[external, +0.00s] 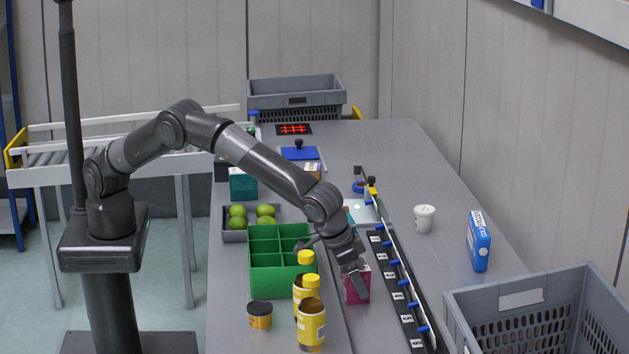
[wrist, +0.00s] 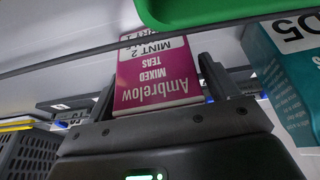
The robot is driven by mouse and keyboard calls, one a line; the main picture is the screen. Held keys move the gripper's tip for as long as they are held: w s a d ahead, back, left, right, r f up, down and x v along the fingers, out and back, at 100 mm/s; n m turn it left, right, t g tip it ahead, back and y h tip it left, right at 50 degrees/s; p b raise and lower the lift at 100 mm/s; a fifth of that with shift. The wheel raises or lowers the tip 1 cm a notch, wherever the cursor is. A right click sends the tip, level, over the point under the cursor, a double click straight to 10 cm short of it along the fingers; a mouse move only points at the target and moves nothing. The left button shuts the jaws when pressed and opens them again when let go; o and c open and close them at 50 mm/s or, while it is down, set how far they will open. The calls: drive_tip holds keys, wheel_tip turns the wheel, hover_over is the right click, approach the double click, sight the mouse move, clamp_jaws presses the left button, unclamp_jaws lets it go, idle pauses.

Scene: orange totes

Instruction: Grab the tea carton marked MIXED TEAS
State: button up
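The tea carton (wrist: 155,75) is magenta with a white lower panel. In the wrist view its print is upside down and reads Ambrelow, MIXED TEAS, MINT. My gripper (wrist: 158,82) is open, with one finger on either side of the carton and a small gap showing at the right finger. In the external view the magenta carton (external: 358,288) stands on the grey table, partly hidden by my gripper (external: 350,268), which reaches down at it from above. A teal carton (wrist: 290,75) marked with a 5 is at the right of the wrist view.
A green divided box (external: 272,285) and yellow-capped jars (external: 311,328) stand left of the carton. A black numbered strip with blue pegs (external: 398,290) runs close on its right. A grey crate (external: 500,300), a blue-and-white carton (external: 479,245) and a white cup (external: 424,220) are further right.

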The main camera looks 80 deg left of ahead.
drive_tip(key=c, duration=1)
drive_tip(key=shift+o, duration=0.2)
